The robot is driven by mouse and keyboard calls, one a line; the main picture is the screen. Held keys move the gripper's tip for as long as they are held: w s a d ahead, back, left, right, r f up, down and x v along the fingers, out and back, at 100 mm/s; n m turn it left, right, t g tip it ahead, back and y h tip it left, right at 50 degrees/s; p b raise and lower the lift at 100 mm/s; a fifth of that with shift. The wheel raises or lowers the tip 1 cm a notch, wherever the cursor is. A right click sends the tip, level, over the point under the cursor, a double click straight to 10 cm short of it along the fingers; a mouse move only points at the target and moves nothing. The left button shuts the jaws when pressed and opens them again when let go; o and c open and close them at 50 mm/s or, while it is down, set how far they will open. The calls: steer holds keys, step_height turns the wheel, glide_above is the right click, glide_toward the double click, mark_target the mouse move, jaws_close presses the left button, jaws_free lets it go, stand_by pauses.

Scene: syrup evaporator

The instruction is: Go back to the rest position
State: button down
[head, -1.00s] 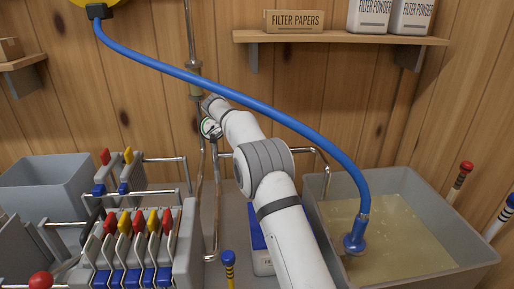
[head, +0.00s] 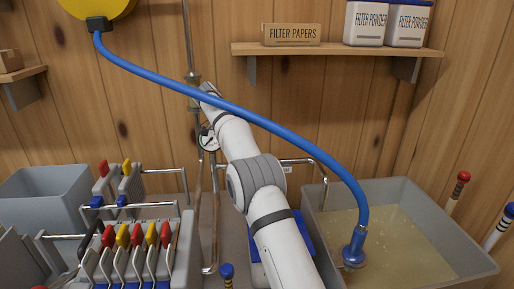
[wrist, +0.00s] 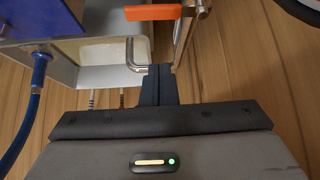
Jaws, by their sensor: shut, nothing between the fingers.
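My gripper (wrist: 158,82) shows in the wrist view with its dark fingers together and nothing between them. It points toward a bent metal pipe (wrist: 135,55) and an upright copper-coloured pipe; I cannot tell if it touches either. In the head view my white arm reaches up and away over the middle of the bench toward the pipes and a round gauge (head: 209,138). The gripper itself is hidden in the head view behind the arm and the hose.
A blue hose (head: 270,124) crosses above my arm and ends in a grey basin (head: 475,262) of cloudy liquid at right. A rack of coloured-handled levers (head: 135,245) stands at left, by a grey bin (head: 45,195). A shelf (head: 340,49) with filter supplies is on the back wall.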

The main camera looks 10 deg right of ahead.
steer(key=shift+a+r, duration=0.3)
steer(key=shift+r, duration=0.1)
steer(key=s+d+r+n+y+p, duration=0.1)
steer(key=s+d+r+n+y, duration=0.15)
steer(key=s+n, duration=0.4)
steer(key=s+d+r+n+y, duration=0.1)
steer(key=s+d+r+n, duration=0.25)
steer(key=s, duration=0.65)
steer(key=s+d+f+n+t+y, duration=0.1)
steer(key=s+f, duration=0.4)
steer(key=s, duration=0.9)
steer(key=s+d+f+n+t+y+p, duration=0.1)
steer(key=s+f+n+y, duration=0.2)
steer(key=s, duration=1.1)
step_height(320, 180, down, 2)
steer(key=n, duration=0.3)
steer(key=shift+s, duration=0.35)
